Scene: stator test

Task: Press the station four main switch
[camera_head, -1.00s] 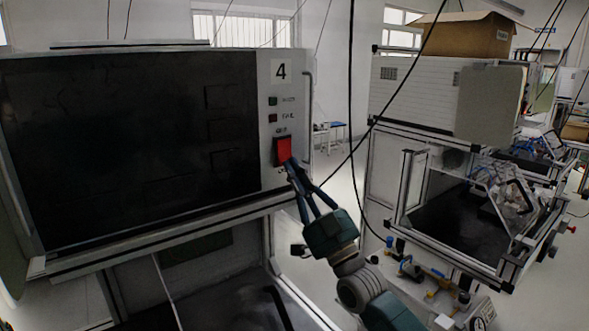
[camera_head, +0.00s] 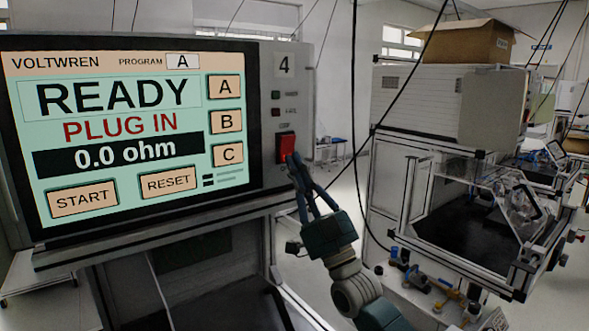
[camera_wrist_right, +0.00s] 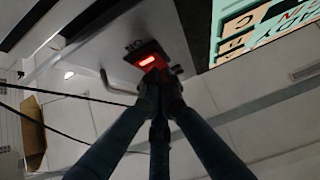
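The station four main switch is a red rocker (camera_head: 286,147) on the grey panel right of the station's screen, under the label "4" (camera_head: 285,64). In the right wrist view the switch (camera_wrist_right: 150,58) glows bright red in the middle. My right gripper (camera_head: 294,159) has its fingertips together, right at the lower edge of the switch. In the right wrist view its fingertips (camera_wrist_right: 160,90) are just below the switch; whether they touch it I cannot tell. The screen (camera_head: 120,120) is lit and reads "READY", "PLUG IN" and "0.0 ohm". My left gripper is out of view.
Small indicator lights (camera_head: 276,95) sit above the switch. A second station with a clear-sided enclosure (camera_head: 480,215) and a cardboard box (camera_head: 460,38) on top stands at the right. Black cables (camera_head: 354,110) hang between the stations. Open floor shows between them.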

